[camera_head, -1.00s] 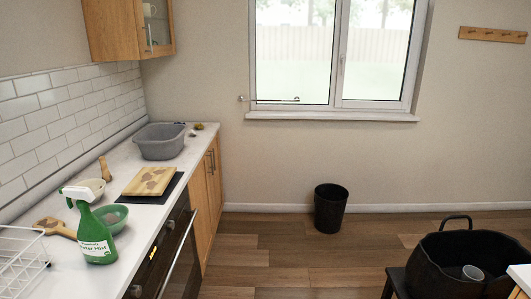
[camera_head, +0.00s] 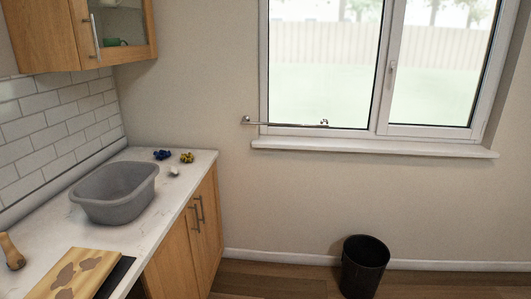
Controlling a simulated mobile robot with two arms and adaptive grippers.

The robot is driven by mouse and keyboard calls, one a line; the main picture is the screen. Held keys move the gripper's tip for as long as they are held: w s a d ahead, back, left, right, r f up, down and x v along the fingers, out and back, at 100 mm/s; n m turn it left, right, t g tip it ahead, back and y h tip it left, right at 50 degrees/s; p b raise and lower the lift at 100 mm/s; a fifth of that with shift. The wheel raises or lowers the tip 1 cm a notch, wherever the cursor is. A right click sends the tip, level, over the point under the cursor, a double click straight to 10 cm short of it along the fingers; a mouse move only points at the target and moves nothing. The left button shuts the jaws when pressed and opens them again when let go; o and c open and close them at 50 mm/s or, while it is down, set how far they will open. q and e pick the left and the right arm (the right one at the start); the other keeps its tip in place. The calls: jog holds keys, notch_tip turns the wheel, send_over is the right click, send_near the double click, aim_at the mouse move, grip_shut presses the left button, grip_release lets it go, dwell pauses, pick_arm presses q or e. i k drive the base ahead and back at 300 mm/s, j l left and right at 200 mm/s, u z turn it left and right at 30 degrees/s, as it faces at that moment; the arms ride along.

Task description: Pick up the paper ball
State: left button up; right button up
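A small whitish lump (camera_head: 174,171), which looks like the paper ball, lies on the white counter near its far right end. It is small in the view, so its texture is hard to make out. It sits to the right of the grey basin, in front of a small yellow item. Neither of my grippers shows in the head view.
A grey basin (camera_head: 118,205) stands on the counter (camera_head: 150,238). Small blue (camera_head: 162,155) and yellow (camera_head: 187,157) items lie behind the lump. A wooden board (camera_head: 75,272) lies nearer. A black bin (camera_head: 364,268) stands on the floor; a wall cabinet (camera_head: 45,35) hangs above.

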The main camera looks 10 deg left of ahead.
aim_at(171, 169)
jog(key=i+l+u, duration=0.1)
jog(key=i+u, duration=0.3)
jog(key=i+l+u, duration=0.3)
jog(key=i+u, duration=0.15)
jog(key=i, duration=0.15)
jog(key=i+l+u, duration=0.8)
jog(key=l, duration=0.15)
